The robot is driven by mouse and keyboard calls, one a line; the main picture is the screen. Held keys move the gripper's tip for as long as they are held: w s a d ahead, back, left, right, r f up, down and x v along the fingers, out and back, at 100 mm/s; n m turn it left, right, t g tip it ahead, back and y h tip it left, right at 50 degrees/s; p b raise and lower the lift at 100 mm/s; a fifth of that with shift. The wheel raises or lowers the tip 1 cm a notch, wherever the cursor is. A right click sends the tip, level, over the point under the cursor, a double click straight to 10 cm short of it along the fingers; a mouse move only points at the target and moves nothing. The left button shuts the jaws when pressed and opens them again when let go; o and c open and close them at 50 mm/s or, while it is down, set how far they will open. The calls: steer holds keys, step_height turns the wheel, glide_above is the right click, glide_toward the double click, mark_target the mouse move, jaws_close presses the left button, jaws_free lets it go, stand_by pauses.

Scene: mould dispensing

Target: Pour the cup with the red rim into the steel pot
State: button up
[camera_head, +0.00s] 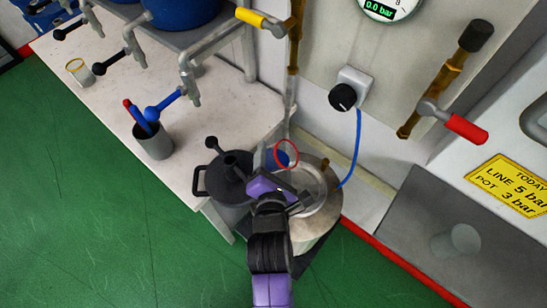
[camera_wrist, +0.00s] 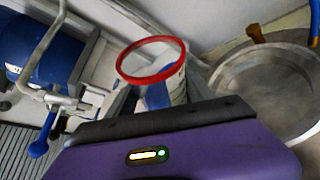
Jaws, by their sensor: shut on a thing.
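The cup with the red rim (camera_head: 287,153) is held in my gripper (camera_head: 276,175), which is shut on it. The cup looks clear, with something blue showing in or through it. In the wrist view its red rim (camera_wrist: 152,60) stands just beyond the purple gripper body, and the lower cup is partly hidden. The steel pot (camera_head: 325,207) is at the lower middle right, partly hidden by my gripper and arm. It also shows as a wide round metal shape at the right of the wrist view (camera_wrist: 265,90). The cup is beside or over the pot's back-left edge; I cannot tell which.
A dark lidded pot (camera_head: 226,183) stands close left of the steel pot. A grey holder with blue and red tools (camera_head: 155,144) and a yellow-rimmed cup (camera_head: 78,72) stand on the pale bench (camera_head: 110,100). A brass pipe with a red handle (camera_head: 466,128) juts from the wall.

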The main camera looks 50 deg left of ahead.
steer(key=shift+f+m+y+b, duration=0.45)
steer(key=shift+m+b, duration=0.35)
steer(key=shift+b, duration=0.65)
steer(key=shift+w+d+f+m+y+b, duration=0.15)
steer(key=shift+m+y+b, duration=0.3)
steer(key=shift+b, duration=0.5)
steer(key=shift+w+d+f+m+y+b, duration=0.1)
steer(key=shift+d+m+y+b, duration=0.15)
steer(key=shift+m+b, duration=0.55)
steer(key=shift+w+d+r+m+y+b, duration=0.1)
steer(key=shift+m+y+b, duration=0.2)
steer(key=shift+b, duration=0.6)
steer(key=shift+r+m+y+b, duration=0.1)
steer(key=shift+m+b, duration=0.3)
steer(key=shift+b, duration=0.55)
steer(key=shift+w+d+r+m+y+b, duration=0.15)
steer(key=shift+m+b, duration=0.2)
steer(key=shift+b, duration=0.55)
steer(key=shift+w+d+r+m+y+b, duration=0.2)
steer(key=shift+r+m+y+b, duration=0.25)
steer(key=shift+m+b, duration=0.7)
steer(key=shift+w+d+r+m+y+b, duration=0.1)
steer(key=shift+d+r+m+y+b, duration=0.15)
steer(key=shift+r+m+b, duration=0.8)
steer(key=shift+f+t+b, duration=0.4)
steer(key=shift+f+b, duration=0.3)
steer(key=shift+b, duration=0.15)
steer(key=shift+r+m, duration=0.1)
steer(key=shift+m, duration=0.2)
